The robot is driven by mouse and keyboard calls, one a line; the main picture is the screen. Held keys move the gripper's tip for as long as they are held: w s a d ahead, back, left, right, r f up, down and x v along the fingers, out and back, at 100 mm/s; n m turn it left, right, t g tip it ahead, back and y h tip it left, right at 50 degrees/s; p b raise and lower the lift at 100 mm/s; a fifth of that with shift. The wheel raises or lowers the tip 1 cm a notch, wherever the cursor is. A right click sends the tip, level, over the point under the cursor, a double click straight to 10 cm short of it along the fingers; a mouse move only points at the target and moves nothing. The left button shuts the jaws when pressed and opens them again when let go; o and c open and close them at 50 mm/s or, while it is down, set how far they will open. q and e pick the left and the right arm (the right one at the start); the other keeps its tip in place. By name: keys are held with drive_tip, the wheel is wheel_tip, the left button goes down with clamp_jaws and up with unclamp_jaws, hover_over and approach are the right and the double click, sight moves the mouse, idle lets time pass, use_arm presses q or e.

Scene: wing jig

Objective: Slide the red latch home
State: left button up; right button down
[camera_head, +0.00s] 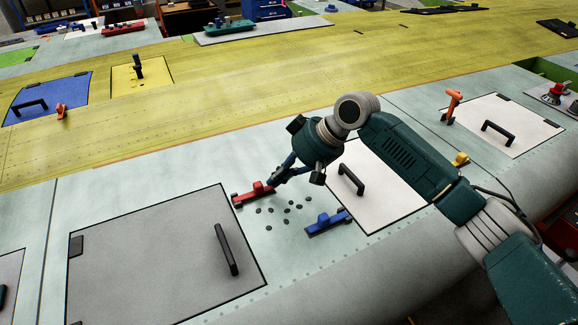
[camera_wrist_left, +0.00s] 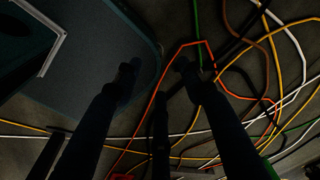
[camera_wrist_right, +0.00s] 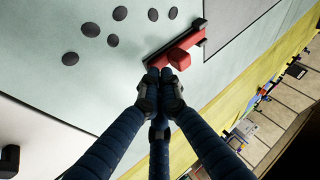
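The red latch (camera_head: 251,195) is a red bar with a raised red knob, lying at the corner of the grey panel (camera_head: 150,260). In the right wrist view the red latch (camera_wrist_right: 182,57) has a dark block at its end by the grey panel. My right gripper (camera_head: 277,181) is at the latch's end away from that block. In the right wrist view my right gripper (camera_wrist_right: 160,80) has its fingertips together, close beside the knob; I cannot tell whether they touch it. My left gripper (camera_wrist_left: 158,72) is open and empty above the floor, out of the head view.
Several dark round pieces (camera_head: 287,211) lie on the wing skin near the latch. A blue latch (camera_head: 327,222) sits by the white panel (camera_head: 375,205). Black handles (camera_head: 227,249) stand up from the panels. Coloured cables (camera_wrist_left: 270,80) run over the floor below my left gripper.

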sight(258, 186)
drive_tip(key=shift+a, duration=0.1)
drive_tip(key=a, duration=0.1)
drive_tip(key=s+a+p, duration=0.1)
drive_tip(key=a+p, duration=0.1)
drive_tip(key=a, duration=0.1)
drive_tip(key=shift+s, duration=0.4)
use_arm(q)
drive_tip(key=shift+s+r, duration=0.75)
drive_tip(key=shift+r, duration=0.1)
drive_tip(key=shift+w+d+r, duration=0.1)
drive_tip(key=shift+d+r, duration=0.05)
use_arm(e)
drive_tip(key=shift+d, duration=0.1)
